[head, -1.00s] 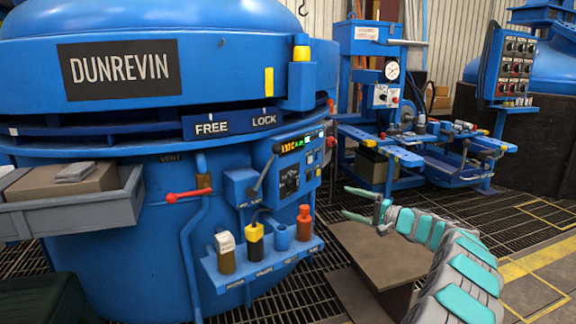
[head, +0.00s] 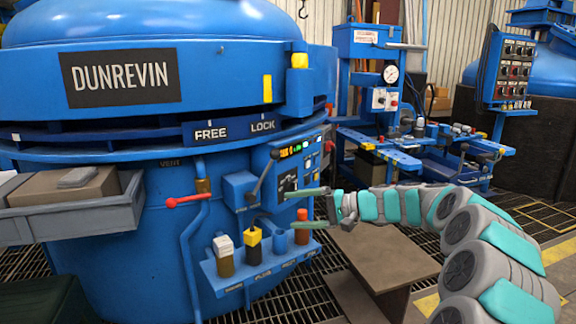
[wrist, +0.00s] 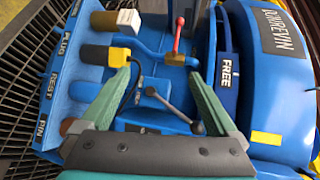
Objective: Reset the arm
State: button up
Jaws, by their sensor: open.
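My gripper (head: 308,207) is open and empty, with its two green fingers apart. In the wrist view my gripper (wrist: 176,92) points at the blue control box, with the grey-knobbed lever (wrist: 170,108) between and beyond the fingers. I cannot tell whether a finger touches anything.
The shelf (head: 270,265) holds a white-topped piece (head: 223,256), a yellow-topped piece (head: 254,243) and a blue socket (head: 279,242). A red-handled vent valve (head: 185,201) is left. A brown table (head: 385,255) stands below my arm. A blue press bench (head: 390,135) stands behind.

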jog(key=s+a+n+g+h+p, duration=0.1)
jog(key=s+a+n+g+h, duration=0.15)
jog(key=s, duration=1.05)
jog(key=s+a+n+g+h+p, duration=0.1)
jog(key=s+a+g+h, duration=0.2)
jog(key=s, duration=1)
jog(key=s+d+f+h+p, duration=0.1)
jog(key=s+d+f+h, duration=0.2)
jog(key=s+d, duration=0.6)
jog(key=s+d+f+h+p, duration=0.1)
jog(key=s+d+f+h, duration=0.3)
jog(key=s+d, duration=0.5)
jog(key=s+h, duration=0.2)
jog(key=s, duration=0.3)
jog(key=shift+s+f+p, duration=0.3)
jog(key=shift+s+p, duration=0.1)
jog(key=shift+a, duration=0.1)
